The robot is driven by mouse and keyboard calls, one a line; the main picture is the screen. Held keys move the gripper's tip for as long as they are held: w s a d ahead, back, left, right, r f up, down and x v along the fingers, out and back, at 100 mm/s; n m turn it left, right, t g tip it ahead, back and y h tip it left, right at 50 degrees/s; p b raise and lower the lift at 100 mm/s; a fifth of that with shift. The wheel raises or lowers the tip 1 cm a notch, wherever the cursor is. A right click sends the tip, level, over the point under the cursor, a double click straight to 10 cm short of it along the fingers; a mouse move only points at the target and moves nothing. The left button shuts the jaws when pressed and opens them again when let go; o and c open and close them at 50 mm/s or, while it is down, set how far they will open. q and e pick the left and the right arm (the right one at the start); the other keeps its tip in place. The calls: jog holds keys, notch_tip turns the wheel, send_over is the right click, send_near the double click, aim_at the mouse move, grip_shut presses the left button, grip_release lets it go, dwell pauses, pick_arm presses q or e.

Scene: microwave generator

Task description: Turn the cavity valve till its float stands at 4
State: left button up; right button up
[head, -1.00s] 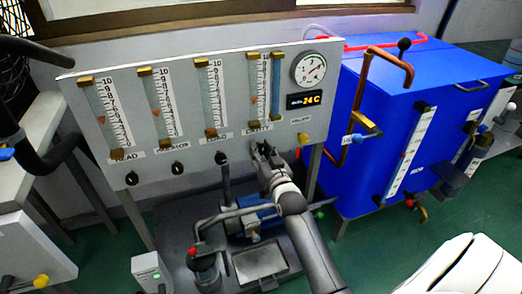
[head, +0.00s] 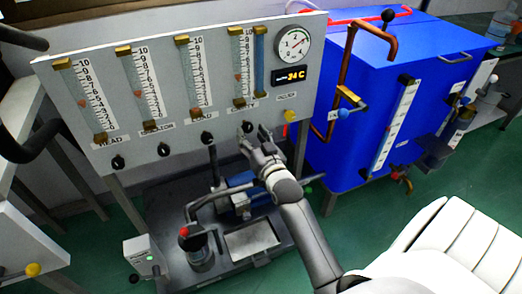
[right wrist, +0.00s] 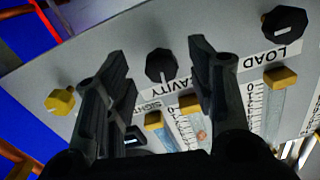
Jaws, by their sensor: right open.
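The cavity valve is a black knob (right wrist: 161,65) with a pale pointer line, beside the CAVITY label on the grey panel. It also shows in the head view (head: 247,127), just above my right gripper. My right gripper (head: 257,138) is open and empty. In the right wrist view its fingers (right wrist: 160,75) stand on either side of the knob, with gaps on both sides. The cavity flow tube (head: 241,65) has a numbered scale; its small orange float (right wrist: 201,135) shows low in the tube, its exact reading too small to tell. My left gripper is not in view.
The black load knob (right wrist: 284,22) and a yellow knob (right wrist: 60,101) flank the cavity knob. A round gauge (head: 292,43) and a 24 C display (head: 290,77) sit right of the tubes. A blue tank (head: 370,90) stands at right, pump gear (head: 205,245) below.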

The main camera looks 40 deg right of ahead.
jog(key=v, duration=0.8)
jog(key=shift+s, duration=0.1)
